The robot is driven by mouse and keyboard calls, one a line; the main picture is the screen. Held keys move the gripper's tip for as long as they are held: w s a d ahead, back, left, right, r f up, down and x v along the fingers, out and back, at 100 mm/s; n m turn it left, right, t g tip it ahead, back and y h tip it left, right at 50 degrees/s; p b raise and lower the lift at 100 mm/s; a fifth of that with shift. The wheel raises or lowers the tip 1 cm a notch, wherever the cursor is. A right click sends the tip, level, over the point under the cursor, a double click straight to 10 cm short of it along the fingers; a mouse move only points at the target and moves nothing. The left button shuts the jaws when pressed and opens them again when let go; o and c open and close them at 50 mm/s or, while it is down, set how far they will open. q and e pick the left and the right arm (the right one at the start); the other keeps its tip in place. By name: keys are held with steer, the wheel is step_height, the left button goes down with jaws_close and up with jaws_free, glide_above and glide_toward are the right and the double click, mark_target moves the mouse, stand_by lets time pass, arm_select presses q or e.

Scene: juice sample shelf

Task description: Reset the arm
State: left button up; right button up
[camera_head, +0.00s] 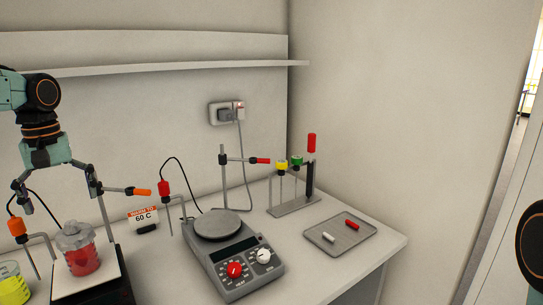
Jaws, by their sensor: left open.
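My left gripper (60,193) hangs down at the left of the head view, with its two fingers spread wide apart and nothing between them. It is above a glass vessel of red liquid (84,262), which stands on a white-topped device (104,272). The gripper is apart from the vessel in the picture. My right gripper is not in view; only a dark rounded part, likely of my right arm, shows at the right edge.
A hot plate (247,272) with red and white knobs stands mid-table. Behind are clamp stands, a probe (163,188), a "60 C" sign (143,216) and a capped rack (294,207). A yellow vessel (12,288) is at lower left.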

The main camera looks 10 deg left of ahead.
mark_target(70, 223)
arm_select(q)
step_height(70, 223, down, 7)
steer(key=shift+r, duration=0.1)
steer(key=shift+r+p, duration=0.3)
steer(key=shift+r, duration=0.85)
steer(key=shift+d, duration=0.1)
